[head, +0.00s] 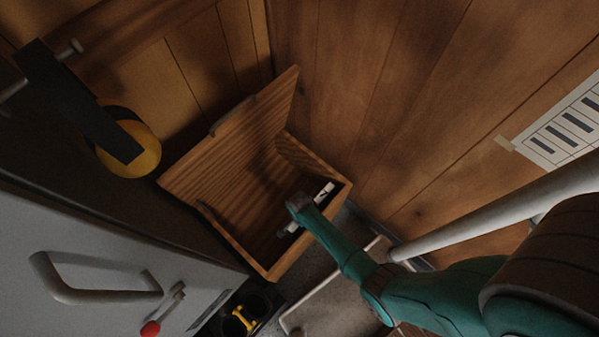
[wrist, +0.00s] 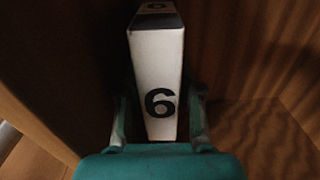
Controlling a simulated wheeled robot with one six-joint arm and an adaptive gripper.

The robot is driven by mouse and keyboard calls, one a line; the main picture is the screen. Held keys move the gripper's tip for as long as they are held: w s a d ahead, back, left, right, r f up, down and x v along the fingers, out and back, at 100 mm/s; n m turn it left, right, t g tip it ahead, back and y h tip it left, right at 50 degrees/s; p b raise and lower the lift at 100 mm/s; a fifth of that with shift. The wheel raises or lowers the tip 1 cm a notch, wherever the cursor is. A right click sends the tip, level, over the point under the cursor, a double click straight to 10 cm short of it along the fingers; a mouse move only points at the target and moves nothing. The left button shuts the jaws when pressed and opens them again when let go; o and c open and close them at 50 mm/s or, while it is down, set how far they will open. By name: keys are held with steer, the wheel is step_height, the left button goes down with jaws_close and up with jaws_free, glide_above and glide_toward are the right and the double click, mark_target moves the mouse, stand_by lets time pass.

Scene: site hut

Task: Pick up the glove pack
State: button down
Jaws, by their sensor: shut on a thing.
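A white block-shaped pack (wrist: 156,80) with a black 6 on its face, which I take to be the glove pack, stands between the two fingers of my gripper (wrist: 160,98) in the wrist view. The fingers are shut on its sides. In the head view my gripper (head: 305,211) reaches down into an open wooden box (head: 255,254). A white part of the pack with black marks (head: 325,192) shows beside it there. My arm hides much of the pack, and I cannot tell whether it touches the box floor.
The box lid (head: 222,166) stands open at the left. Plank walls rise close behind the box. A grey cabinet (head: 110,285) with a handle is at lower left, and a yellow roll (head: 140,155) hangs above it. A pale pipe (head: 500,212) runs at right.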

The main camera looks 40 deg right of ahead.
steer(key=shift+r, duration=0.1)
steer(key=shift+r, duration=4.9)
step_height(320, 180, up, 14)
steer(key=w+r+n, duration=0.3)
steer(key=w+n, duration=1.2)
steer(key=w, duration=0.1)
steer(key=shift+r+n, duration=0.35)
steer(key=shift+n, duration=0.05)
